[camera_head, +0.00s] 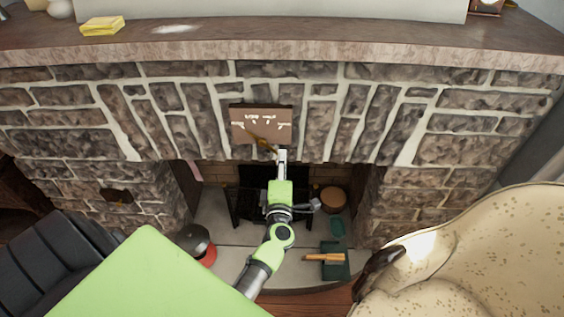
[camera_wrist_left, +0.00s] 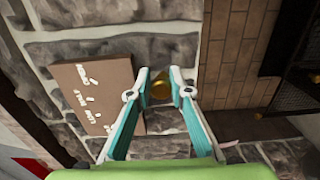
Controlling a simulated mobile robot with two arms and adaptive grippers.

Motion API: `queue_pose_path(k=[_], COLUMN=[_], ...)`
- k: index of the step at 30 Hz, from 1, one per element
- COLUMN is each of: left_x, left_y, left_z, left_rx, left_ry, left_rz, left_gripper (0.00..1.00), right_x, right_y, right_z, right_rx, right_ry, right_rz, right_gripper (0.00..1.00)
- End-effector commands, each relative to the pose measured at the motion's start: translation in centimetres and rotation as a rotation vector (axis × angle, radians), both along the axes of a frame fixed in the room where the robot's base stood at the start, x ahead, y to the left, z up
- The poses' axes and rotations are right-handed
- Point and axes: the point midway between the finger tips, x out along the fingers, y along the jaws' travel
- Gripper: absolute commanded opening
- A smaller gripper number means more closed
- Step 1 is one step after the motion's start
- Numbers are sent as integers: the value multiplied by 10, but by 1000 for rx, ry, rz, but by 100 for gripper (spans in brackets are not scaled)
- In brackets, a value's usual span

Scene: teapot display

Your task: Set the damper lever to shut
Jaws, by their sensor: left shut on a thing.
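The fingers hide part of the lever.
The stone mantel shelf (camera_head: 300,45) runs above the plate. Below are the dark grate (camera_head: 246,206), a lidded pot (camera_head: 196,241) and a green tray with a wooden-handled brush (camera_head: 325,257). A black chair (camera_head: 50,262) stands left, a cream armchair (camera_head: 480,250) right.

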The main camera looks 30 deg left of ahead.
Motion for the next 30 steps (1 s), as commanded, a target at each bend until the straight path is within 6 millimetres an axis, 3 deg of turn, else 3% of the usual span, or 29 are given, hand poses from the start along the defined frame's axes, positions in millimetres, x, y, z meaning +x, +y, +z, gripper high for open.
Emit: queue_pose_path(k=[7,8,9,22,30], left_x=[-3,-3,-3,-2,-14], left_y=[6,6,6,4,23], left_z=[0,0,0,-3,-17], left_rx=[-3,-3,-3,35,328], left_ry=[-3,-3,-3,22,202], left_rz=[16,16,15,5,4], left_gripper=[0,27,36,36,36], right_x=[0,0,0,1,0], right_y=[0,0,0,-4,-2], right_z=[0,0,0,0,3], right_rx=[0,0,0,-4,-2], right_ry=[0,0,0,-1,0], right_rz=[0,0,0,1,0], right_gripper=[36,36,36,36,36])
